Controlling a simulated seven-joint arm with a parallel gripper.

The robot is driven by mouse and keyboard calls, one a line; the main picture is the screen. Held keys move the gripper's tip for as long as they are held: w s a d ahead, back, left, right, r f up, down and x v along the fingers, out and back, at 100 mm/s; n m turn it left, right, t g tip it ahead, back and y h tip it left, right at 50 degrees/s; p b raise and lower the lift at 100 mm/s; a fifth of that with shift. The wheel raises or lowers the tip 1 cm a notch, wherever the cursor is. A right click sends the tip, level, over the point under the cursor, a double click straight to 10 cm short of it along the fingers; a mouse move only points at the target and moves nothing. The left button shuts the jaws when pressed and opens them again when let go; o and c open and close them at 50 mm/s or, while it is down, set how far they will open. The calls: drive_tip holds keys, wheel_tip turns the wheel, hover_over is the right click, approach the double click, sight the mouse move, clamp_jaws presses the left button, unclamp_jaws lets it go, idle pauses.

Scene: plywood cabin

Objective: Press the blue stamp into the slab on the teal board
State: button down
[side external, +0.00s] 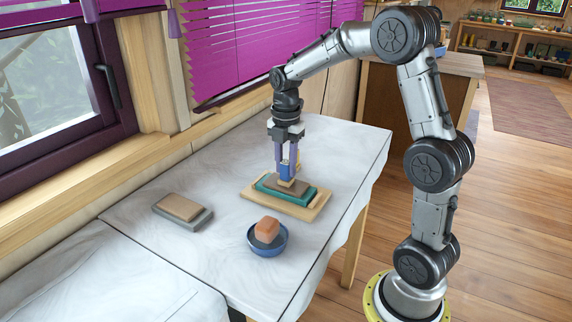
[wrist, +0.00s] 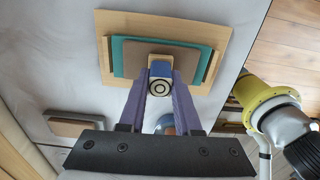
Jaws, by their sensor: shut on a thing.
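My gripper (side external: 288,163) points straight down over the teal board (side external: 310,193), its purple fingers shut on the blue stamp (side external: 286,167). In the wrist view the stamp (wrist: 161,70) sits upright between the fingertips (wrist: 161,82), with a ringed circle on its top end. A brown slab (side external: 300,187) lies on the teal board, which rests on a light wooden tray (side external: 262,199). The stamp's pale lower end is at the slab; I cannot tell whether it touches or hovers just above. The stamp's underside and the slab surface beneath it are hidden.
A second slab (side external: 180,206) lies on a grey board (side external: 203,221) to the left. The white tabletop (side external: 140,235) between them is clear; a window wall runs behind.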

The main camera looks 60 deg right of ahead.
drive_tip(key=shift+r, duration=3.45)
